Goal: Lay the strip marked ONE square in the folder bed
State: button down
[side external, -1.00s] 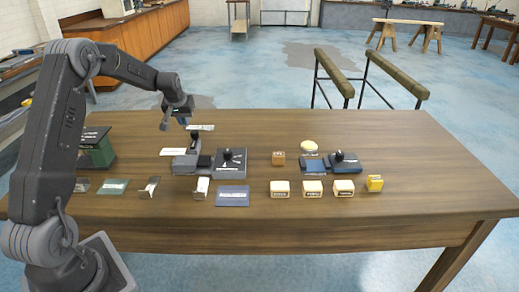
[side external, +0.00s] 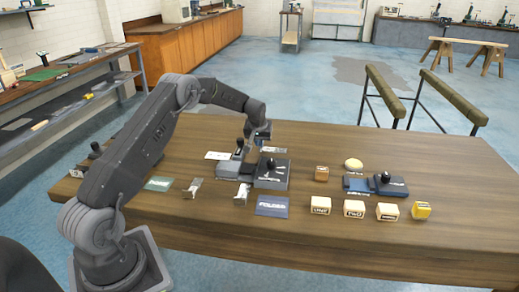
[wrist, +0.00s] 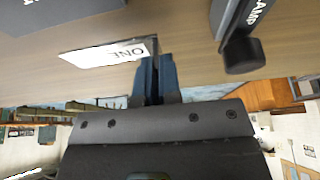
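My gripper (side external: 262,142) is above the back of the table, behind the dark knobbed block. Its blue fingers (wrist: 155,68) are closed together at one end of the white strip marked ONE (wrist: 108,52), which extends left from them in the wrist view. In the side view this strip (side external: 274,150) shows pale to the right of the fingertips, over the table. A grey fixture (side external: 230,169) with a black knob (side external: 240,144) stands front-left of the gripper; whether it is the folder bed is hard to tell. A blue plate with blurred lettering (side external: 272,206) lies in front.
A dark knobbed block (side external: 272,172) stands beside the grey fixture. Another white strip (side external: 217,155) lies left of it. The table's far right is clear.

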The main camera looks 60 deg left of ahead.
jog(key=shift+f, duration=1.65)
jog(key=shift+f, duration=0.15)
jog(key=c, duration=1.3)
grip_release()
